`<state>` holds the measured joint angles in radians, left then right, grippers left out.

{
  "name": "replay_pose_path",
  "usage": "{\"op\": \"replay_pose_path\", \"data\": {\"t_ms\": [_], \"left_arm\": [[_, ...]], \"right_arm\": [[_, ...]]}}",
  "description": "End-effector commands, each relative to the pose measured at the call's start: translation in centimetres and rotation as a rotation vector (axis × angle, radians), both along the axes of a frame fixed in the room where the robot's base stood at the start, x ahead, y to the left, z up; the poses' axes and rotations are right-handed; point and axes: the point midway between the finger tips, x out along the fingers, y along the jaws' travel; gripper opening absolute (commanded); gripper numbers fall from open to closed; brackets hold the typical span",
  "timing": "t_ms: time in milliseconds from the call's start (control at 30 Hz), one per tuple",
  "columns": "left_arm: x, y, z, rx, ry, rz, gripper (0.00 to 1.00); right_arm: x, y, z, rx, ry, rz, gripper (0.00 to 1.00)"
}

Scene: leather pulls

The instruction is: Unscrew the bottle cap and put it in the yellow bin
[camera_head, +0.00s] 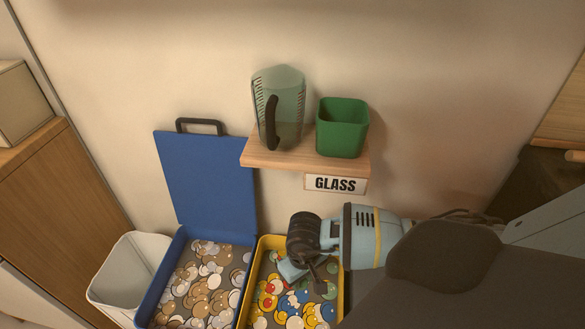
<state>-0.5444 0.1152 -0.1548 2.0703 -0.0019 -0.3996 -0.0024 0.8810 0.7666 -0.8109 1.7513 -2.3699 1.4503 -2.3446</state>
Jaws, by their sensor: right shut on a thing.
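The yellow bin (259,254) stands low at the middle bottom, with many coloured round caps or discs showing inside. My right gripper (306,274) comes in from the right and points down over this bin. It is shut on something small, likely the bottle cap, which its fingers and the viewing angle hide. I cannot tell how far above the bin's contents the fingertips are. No bottle is clearly in view. My left gripper is not in view.
A blue bin (163,281) with a raised blue lid (207,178) stands left of the yellow one, and a white bin (126,262) beyond. A wooden shelf (308,165) labelled GLASS above holds a clear jug (288,98) and a green container (342,127).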

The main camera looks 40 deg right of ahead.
Motion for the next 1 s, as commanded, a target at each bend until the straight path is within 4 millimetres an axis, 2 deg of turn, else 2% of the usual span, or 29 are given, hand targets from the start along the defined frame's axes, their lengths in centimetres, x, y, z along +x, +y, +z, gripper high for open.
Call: {"op": "replay_pose_path", "data": {"t_ms": [33,100,300,533,700,867,1000], "left_arm": [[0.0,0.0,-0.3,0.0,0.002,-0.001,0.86],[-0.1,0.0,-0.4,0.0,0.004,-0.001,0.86],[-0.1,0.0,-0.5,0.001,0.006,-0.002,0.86],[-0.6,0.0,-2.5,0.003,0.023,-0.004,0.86],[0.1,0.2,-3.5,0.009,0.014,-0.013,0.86],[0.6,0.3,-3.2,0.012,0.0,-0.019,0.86],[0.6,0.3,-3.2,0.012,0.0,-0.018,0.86]], "right_arm": [[-0.5,-0.4,-1.2,0.0,0.003,-0.004,0.0],[-0.7,-0.8,-1.8,-0.002,-0.001,-0.003,0.0],[-0.8,-1.0,-2.0,-0.002,-0.006,-0.003,0.0],[-0.7,1.5,-2.5,0.002,-0.002,0.042,0.0],[-0.6,3.0,-2.3,-0.001,-0.002,0.071,0.0],[-0.6,3.2,-2.0,-0.003,-0.004,0.075,0.0],[-0.7,3.2,-3.6,-0.002,0.0,0.073,0.0]]}}
